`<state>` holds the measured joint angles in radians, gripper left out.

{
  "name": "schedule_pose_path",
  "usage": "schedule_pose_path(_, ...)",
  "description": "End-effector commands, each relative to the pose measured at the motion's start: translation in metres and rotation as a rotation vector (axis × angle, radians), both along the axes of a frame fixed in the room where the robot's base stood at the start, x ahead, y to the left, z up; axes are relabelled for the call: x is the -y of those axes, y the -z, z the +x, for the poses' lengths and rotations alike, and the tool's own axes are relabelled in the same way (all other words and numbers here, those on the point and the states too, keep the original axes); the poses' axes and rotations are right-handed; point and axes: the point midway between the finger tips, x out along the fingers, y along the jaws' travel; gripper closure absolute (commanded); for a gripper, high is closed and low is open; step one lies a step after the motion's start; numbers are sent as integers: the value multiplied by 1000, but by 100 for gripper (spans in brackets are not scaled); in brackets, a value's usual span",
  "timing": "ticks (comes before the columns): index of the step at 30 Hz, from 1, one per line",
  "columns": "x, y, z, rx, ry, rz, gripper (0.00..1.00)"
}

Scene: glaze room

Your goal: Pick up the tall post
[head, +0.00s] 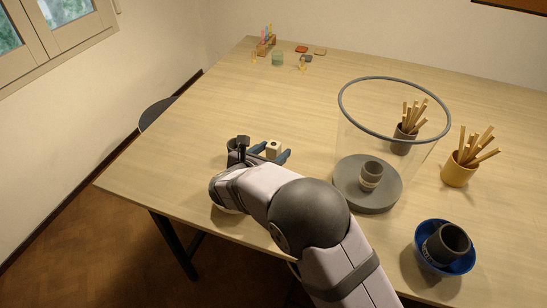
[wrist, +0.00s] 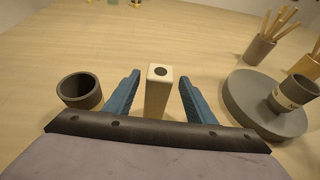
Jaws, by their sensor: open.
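The tall post (wrist: 158,98) is a cream, square-sided block with a dark round hole in its top, standing upright in the middle of the wrist view. In the head view its top (head: 274,147) shows just beyond my arm; its lower part is hidden. My gripper (wrist: 159,84) is open, with one blue finger on each side of the post. Gaps show between the post and both fingers in the wrist view. In the head view the blue fingertips of my gripper (head: 270,152) flank the post.
A dark cup (wrist: 80,90) stands close outside my left finger. To the right, a grey disc (head: 350,193) bears a small banded cup (head: 371,177), under a clear, dark-rimmed cylinder (head: 341,108). Stick-filled pots and a blue bowl (head: 418,252) stand further right.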

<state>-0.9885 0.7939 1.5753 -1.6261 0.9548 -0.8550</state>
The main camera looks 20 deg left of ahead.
Motion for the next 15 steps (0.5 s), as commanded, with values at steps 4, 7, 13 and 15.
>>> schedule_pose_path(4,1,3,14,-2,3,0,50)
schedule_pose_path(7,1,7,23,-1,3,-1,50)
schedule_pose_path(13,2,16,41,-1,2,-1,50)
schedule_pose_path(15,2,17,44,-1,1,1,50)
